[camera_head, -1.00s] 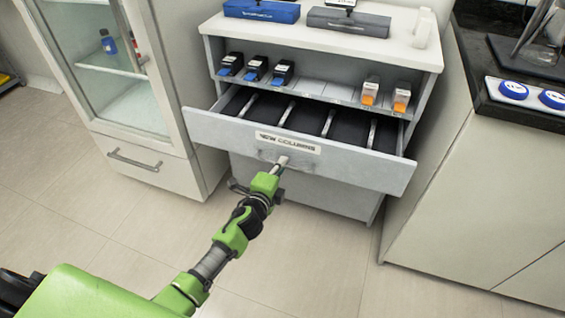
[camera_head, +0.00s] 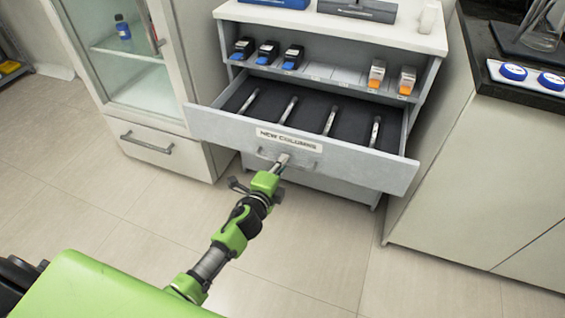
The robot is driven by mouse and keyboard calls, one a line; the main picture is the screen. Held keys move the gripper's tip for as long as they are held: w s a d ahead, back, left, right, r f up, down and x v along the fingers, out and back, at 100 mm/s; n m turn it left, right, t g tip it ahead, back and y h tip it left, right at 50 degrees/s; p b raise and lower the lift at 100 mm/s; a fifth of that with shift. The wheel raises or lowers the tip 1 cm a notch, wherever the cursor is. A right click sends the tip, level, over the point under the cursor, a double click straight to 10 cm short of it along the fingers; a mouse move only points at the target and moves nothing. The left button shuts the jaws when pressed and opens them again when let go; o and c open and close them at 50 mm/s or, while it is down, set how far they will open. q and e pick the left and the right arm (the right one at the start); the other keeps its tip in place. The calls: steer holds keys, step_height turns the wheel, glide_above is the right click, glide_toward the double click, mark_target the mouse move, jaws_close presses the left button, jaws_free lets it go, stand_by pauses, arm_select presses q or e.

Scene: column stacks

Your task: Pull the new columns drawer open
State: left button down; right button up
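The new columns drawer (camera_head: 230,127) is pulled well out of the white cabinet, with a "NEW COLUMNS" label on its grey front. Several slim metal columns (camera_head: 330,119) lie apart on its dark lining. My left gripper (camera_head: 281,161) is at the middle of the drawer front, just below the label, over the handle (camera_head: 264,154). The gripper's fingertips look close together at the handle and hide part of it. My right gripper is out of view.
Blue-tipped black holders (camera_head: 267,53) and orange-tipped white ones (camera_head: 407,80) stand on the shelf above the drawer. A glass-door cabinet (camera_head: 128,75) is at left, a dark-topped counter (camera_head: 520,85) at right. The floor in front is clear.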

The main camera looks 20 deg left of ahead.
arm_select(q)
steer(key=c, duration=2.5)
jaws_free()
steer(key=shift+s, duration=0.1)
steer(key=v, duration=1.1)
steer(key=shift+s, duration=0.35)
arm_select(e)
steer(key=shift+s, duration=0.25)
